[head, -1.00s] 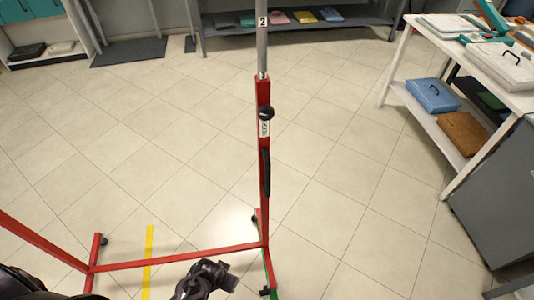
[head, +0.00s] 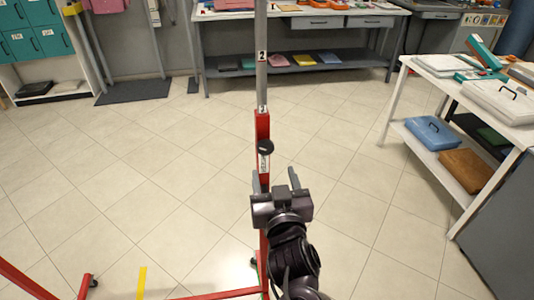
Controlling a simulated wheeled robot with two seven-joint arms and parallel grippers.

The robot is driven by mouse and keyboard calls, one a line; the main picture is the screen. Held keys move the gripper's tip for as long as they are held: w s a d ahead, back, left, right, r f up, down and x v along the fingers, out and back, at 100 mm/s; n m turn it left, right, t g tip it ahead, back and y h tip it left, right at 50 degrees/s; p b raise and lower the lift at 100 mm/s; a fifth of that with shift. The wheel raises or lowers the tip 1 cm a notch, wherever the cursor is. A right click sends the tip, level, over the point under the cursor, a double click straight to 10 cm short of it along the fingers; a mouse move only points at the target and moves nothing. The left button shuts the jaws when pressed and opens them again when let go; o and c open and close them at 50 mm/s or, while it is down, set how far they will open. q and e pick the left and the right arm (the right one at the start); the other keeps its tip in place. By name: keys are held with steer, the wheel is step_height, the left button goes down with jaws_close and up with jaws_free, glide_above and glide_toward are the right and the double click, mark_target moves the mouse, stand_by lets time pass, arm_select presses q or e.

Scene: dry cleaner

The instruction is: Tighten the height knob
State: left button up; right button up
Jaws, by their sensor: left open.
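The height knob (head: 265,147) is a round black knob near the top of the red upright post (head: 262,125) of a wheeled rack. A grey tube (head: 262,70) with number marks rises out of the post, with a 2 visible higher up. My left gripper (head: 274,177) is in front of the post, just below the knob in the picture. The gripper and arm hide the lower post. Whether it touches the post cannot be told. My right gripper is not in view.
A white table (head: 408,62) with a lower shelf holding a blue case (head: 432,132) and a brown box (head: 466,170) stands at right. A grey workbench (head: 225,74) stands at the back. The rack's red base bars lie low at left. The tiled floor between is clear.

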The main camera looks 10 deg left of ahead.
mark_target(266, 151)
arm_select(q)
steer(key=shift+y, duration=0.5)
steer(key=x, duration=0.2)
steer(key=p+x, duration=0.1)
steer(key=x, duration=0.1)
steer(key=r+x, duration=0.1)
steer(key=x, duration=0.2)
steer(key=shift+w+a+r+p, duration=0.1)
steer(key=shift+a+p, duration=0.1)
steer(key=shift+p, duration=0.1)
steer(key=c, duration=0.9)
steer(key=shift+c, duration=0.3)
